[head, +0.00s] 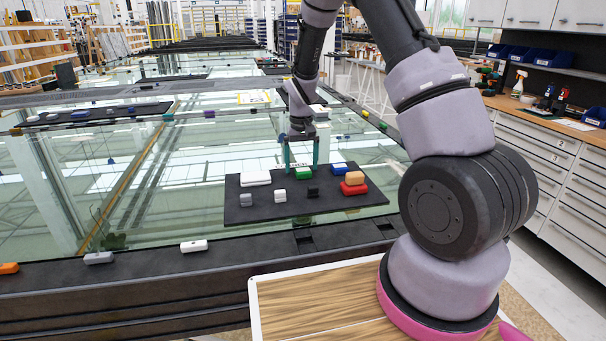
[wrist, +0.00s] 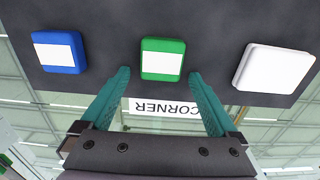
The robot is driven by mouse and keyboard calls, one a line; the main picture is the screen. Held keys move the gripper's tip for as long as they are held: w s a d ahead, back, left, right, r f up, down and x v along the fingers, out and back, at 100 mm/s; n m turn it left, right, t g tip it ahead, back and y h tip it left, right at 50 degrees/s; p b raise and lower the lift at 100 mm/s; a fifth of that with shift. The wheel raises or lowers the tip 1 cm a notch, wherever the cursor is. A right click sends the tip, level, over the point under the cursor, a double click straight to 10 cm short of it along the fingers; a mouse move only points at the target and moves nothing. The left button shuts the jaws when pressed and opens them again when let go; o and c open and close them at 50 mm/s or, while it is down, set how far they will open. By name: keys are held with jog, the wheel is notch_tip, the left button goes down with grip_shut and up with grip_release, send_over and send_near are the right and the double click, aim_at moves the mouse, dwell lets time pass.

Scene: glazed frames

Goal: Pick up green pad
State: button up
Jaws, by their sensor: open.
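The green pad (wrist: 163,46) is a small green block with a white label, lying on a dark mat. It also shows in the head view (head: 303,173), in the back row of the mat. My gripper (wrist: 160,85) is open and empty, its two teal fingers spread to either side of the pad's near edge in the wrist view. In the head view my gripper (head: 301,165) points down just behind the pad. The exact height of the fingertips above the mat cannot be told.
On the dark mat (head: 240,209), a blue pad (wrist: 58,52) and a white pad (wrist: 273,67) flank the green one. Grey, white and black blocks sit in front; a tan block (head: 354,178) rests over a red one (head: 354,188). Glass panes lie around the mat.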

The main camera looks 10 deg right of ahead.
jog(key=shift+f, duration=0.1)
jog(key=c, duration=1.2)
jog(key=shift+o, duration=0.2)
notch_tip(320, 180, up, 14)
dwell(0.3)
